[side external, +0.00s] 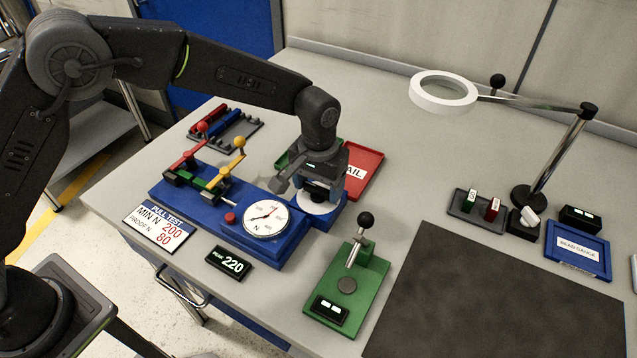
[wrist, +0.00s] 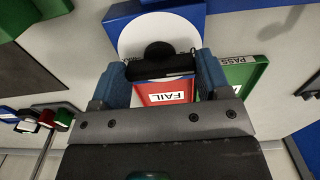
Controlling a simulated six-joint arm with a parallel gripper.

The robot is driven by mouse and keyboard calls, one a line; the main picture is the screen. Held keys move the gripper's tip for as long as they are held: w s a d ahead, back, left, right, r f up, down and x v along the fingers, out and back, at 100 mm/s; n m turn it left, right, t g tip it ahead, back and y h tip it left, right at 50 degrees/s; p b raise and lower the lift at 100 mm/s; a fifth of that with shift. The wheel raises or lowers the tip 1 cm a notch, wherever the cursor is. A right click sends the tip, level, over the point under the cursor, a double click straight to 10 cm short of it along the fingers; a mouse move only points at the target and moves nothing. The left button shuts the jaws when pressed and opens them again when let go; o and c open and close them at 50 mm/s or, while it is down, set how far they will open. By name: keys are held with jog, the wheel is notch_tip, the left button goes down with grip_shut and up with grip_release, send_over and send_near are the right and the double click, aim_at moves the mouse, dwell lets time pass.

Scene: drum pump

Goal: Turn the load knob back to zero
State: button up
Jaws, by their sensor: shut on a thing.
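The load knob (wrist: 160,66) is black and sits over a white disc (wrist: 132,36) on the blue pull tester (side external: 221,206). My gripper (side external: 320,192) is above the disc at the tester's right end in the side view, hiding most of the knob. In the wrist view the knob lies between my two blue fingers, and my gripper (wrist: 162,70) is shut on it. The round white dial (side external: 267,218) has a red and dark needle; its exact reading is too small to tell. The peak display (side external: 229,264) shows 220.
Red and yellow ball-topped levers (side external: 203,128) stand on the tester's left. The red FAIL tray (side external: 362,175) lies close behind my gripper, with a green tray beside it. A green press (side external: 350,285) with a black-balled lever stands in front right. A magnifier lamp (side external: 443,92) overhangs the back right.

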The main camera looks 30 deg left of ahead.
aim_at(318, 187)
jog(key=o, duration=0.9)
notch_tip(318, 187, up, 14)
jog(key=shift+f, duration=0.1)
dwell(0.3)
dwell(0.3)
